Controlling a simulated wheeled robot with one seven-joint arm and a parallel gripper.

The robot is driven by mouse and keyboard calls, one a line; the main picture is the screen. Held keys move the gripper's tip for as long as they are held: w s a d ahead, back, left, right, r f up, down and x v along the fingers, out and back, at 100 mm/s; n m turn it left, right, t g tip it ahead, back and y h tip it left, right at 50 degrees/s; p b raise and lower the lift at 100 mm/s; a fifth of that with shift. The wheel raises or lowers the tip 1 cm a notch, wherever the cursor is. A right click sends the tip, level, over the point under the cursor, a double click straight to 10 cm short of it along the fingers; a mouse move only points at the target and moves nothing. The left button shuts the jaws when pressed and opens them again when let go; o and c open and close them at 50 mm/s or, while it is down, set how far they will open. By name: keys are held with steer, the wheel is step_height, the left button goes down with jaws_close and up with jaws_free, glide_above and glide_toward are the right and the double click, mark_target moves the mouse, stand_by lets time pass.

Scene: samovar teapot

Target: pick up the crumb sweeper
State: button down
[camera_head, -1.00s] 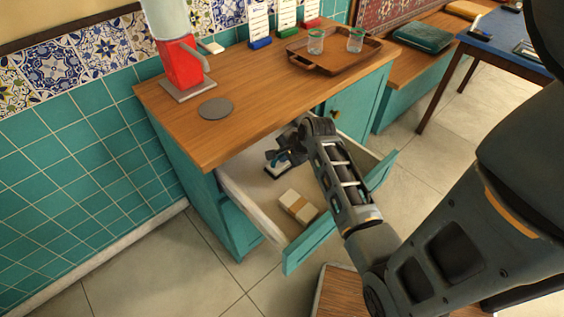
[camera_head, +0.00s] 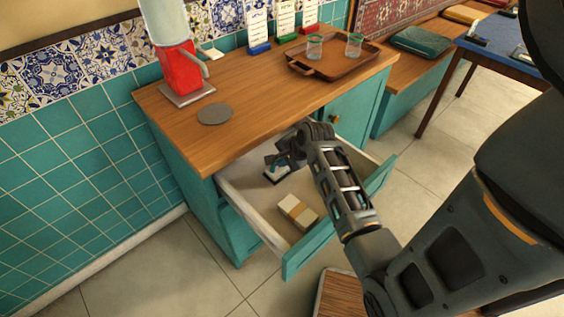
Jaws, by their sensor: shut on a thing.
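The crumb sweeper (camera_head: 276,178) is a small item with a dark body, pale edge and bluish handle, in the open drawer (camera_head: 243,194) of the teal cabinet. My gripper (camera_head: 275,163) reaches down into the drawer from the right and is shut on the sweeper's upper part. The fingers and wrist hide much of it. I cannot tell whether the sweeper still touches the drawer floor.
A cream bundle with a tan band (camera_head: 298,212) lies in the drawer near its teal front (camera_head: 310,250). The wooden countertop (camera_head: 245,105) overhangs the drawer's back. A red dispenser (camera_head: 180,68) and a tray (camera_head: 327,67) with two glasses stand on top.

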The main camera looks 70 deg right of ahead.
steer(key=shift+r, duration=0.7)
step_height(320, 180, up, 3)
steer(key=shift+d, duration=0.15)
steer(key=s+d+r, duration=0.6)
steer(key=s+d, duration=0.1)
steer(key=s, duration=0.1)
steer(key=shift+s+d+r, duration=0.25)
steer(key=shift+d, duration=0.1)
steer(key=c, duration=1.7)
jaws_free()
jaws_close()
